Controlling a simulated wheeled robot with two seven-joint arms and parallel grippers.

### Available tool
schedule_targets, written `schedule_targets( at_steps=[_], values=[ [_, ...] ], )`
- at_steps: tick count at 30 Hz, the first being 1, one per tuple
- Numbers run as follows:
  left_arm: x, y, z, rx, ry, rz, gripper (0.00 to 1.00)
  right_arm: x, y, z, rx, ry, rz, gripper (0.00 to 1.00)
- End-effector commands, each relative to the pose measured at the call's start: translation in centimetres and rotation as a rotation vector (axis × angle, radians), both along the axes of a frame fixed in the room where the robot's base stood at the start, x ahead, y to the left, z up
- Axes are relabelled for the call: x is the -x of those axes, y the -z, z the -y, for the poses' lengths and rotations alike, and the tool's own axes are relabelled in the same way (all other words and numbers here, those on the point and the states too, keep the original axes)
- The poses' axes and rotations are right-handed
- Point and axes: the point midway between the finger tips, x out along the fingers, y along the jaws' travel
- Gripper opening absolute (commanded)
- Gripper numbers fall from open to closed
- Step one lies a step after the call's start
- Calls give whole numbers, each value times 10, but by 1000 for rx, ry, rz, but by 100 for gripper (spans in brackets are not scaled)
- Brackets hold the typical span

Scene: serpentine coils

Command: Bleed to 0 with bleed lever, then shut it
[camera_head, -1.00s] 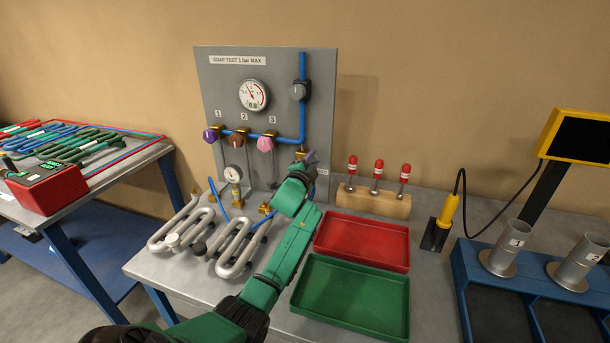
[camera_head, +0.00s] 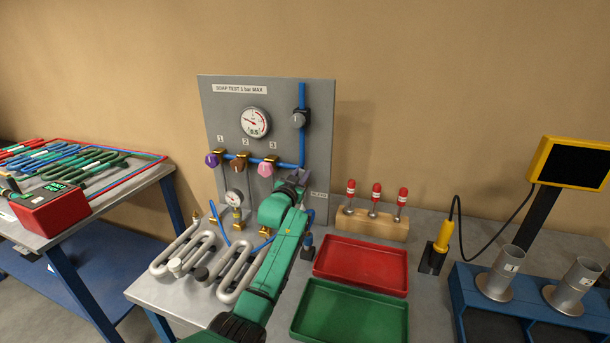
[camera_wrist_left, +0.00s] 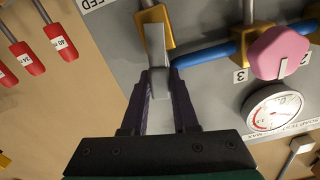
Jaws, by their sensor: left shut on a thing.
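The grey test panel (camera_head: 225,120) stands at the back of the bench. Its round dial gauge (camera_head: 255,122) seems to read about 0.5. My left gripper (camera_head: 297,180) is at the panel's lower right, at the end of the blue pipe (camera_head: 225,160). My left gripper (camera_wrist_left: 160,95) is shut on the lever's end. The arm hides the bleed valve in the head view. My right gripper is not in view.
Purple (camera_head: 212,160), brown (camera_head: 238,165) and pink (camera_head: 265,168) knobs line the pipe. Silver coils (camera_head: 183,252) lie in front. A red tray (camera_head: 362,285) and a green tray (camera_head: 300,325) are right of my arm. A wooden block (camera_head: 375,227) holds red-topped pieces.

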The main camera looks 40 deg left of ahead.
Motion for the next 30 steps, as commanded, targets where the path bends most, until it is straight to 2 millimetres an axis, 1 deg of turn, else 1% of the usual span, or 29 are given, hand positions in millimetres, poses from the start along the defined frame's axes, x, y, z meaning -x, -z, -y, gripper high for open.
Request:
schedule_targets(
  at_steps=[6, 12, 29, 30],
  values=[
    [2, -1, -7, 127, 0, 45, 0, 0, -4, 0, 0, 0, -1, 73],
    [4, -1, -10, 196, 0, 69, 0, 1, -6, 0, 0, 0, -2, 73],
    [4, -1, -12, 228, 0, 79, 0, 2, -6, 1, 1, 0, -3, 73],
    [4, -1, -12, 227, 0, 79, 43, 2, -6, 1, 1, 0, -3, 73]
  ],
)
